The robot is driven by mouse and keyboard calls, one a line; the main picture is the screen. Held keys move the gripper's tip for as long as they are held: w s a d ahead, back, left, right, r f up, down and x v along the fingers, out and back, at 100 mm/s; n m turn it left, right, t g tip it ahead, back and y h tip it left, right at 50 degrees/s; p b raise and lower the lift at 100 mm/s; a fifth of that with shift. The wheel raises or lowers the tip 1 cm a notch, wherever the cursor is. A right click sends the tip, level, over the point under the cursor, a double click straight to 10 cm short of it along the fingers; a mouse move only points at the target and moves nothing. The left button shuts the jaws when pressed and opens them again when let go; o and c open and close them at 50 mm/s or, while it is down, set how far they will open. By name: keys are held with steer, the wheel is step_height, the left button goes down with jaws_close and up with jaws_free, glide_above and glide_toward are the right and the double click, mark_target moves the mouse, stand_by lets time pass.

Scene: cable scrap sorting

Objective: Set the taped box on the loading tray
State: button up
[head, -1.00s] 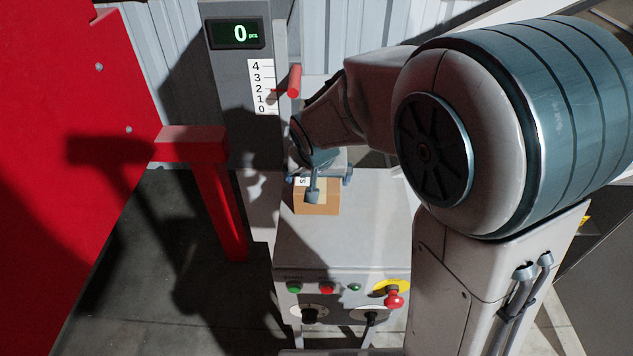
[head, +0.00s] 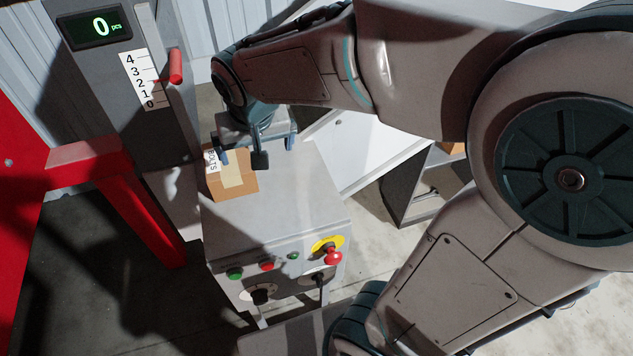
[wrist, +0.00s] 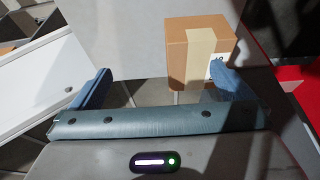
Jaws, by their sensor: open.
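The taped box (head: 217,186) is a brown carton with a tan tape strip and a white label reading BOLTS. It rests upright on the grey top (head: 300,200) of a control cabinet, near its back left; I cannot tell if this top is the loading tray. My gripper (head: 257,150) is open, beside and partly in front of the box. In the wrist view the box (wrist: 180,55) stands beyond my gripper (wrist: 160,72). One blue finger overlaps the box's label side; the other finger is clear of it. Nothing is held.
A counter display (head: 95,27) reads 0 pcs above a numbered scale with a red lever (head: 175,66). A red post (head: 140,205) stands left. Buttons and a red knob (head: 333,257) line the cabinet front. A white sloped panel (head: 365,150) lies right. The cabinet top's front is clear.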

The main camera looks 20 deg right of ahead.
steer(key=s+d+f, duration=0.1)
steer(key=s+d, duration=0.7)
steer(key=s, duration=0.4)
steer(key=shift+s+d+g, duration=0.2)
steer(key=shift+s+g, duration=0.1)
steer(key=shift+g, duration=0.1)
steer(key=shift+f, duration=0.1)
